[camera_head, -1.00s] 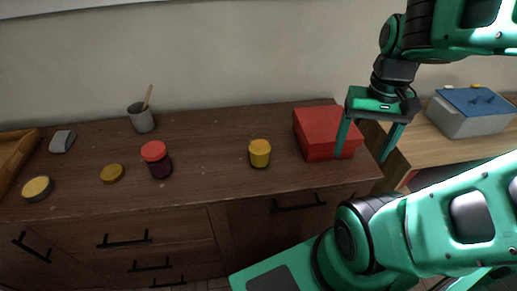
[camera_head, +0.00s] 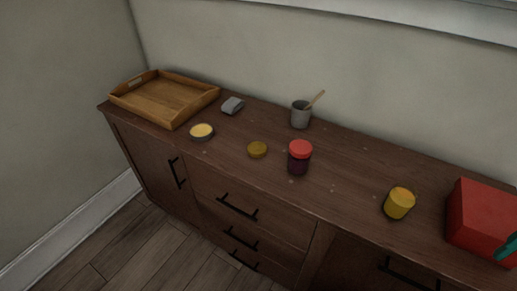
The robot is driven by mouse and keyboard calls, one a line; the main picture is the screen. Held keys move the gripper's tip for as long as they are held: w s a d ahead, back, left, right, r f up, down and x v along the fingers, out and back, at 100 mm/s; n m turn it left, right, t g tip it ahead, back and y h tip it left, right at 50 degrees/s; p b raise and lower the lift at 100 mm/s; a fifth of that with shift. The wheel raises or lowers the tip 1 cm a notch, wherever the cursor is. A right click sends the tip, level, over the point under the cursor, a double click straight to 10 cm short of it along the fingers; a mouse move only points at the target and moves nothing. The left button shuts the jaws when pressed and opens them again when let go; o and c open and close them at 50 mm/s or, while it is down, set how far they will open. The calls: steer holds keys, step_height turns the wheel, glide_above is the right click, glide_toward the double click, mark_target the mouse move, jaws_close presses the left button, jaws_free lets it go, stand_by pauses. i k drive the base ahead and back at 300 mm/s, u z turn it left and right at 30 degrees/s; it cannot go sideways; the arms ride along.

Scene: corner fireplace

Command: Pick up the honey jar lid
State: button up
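A flat, round, mustard-gold lid (camera_head: 257,149), which looks like the honey jar lid, lies on the brown wooden cabinet top left of a dark jar with a red lid. A yellow jar (camera_head: 399,203), which looks like the honey jar, stands further right; I cannot clearly tell whether its top is open. Only a small teal piece of my gripper (camera_head: 508,247) shows at the right edge, in front of the red box and far from the gold lid. Its fingers are mostly out of view, so its opening does not show.
The dark jar with the red lid (camera_head: 299,158) stands close right of the gold lid. A red box (camera_head: 482,217) stands at right.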

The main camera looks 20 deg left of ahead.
mark_target(256, 150)
steer(key=u, duration=0.45)
steer(key=k, duration=1.05)
steer(key=u, duration=0.75)
steer(key=i, duration=1.6)
steer(key=z, duration=0.2)
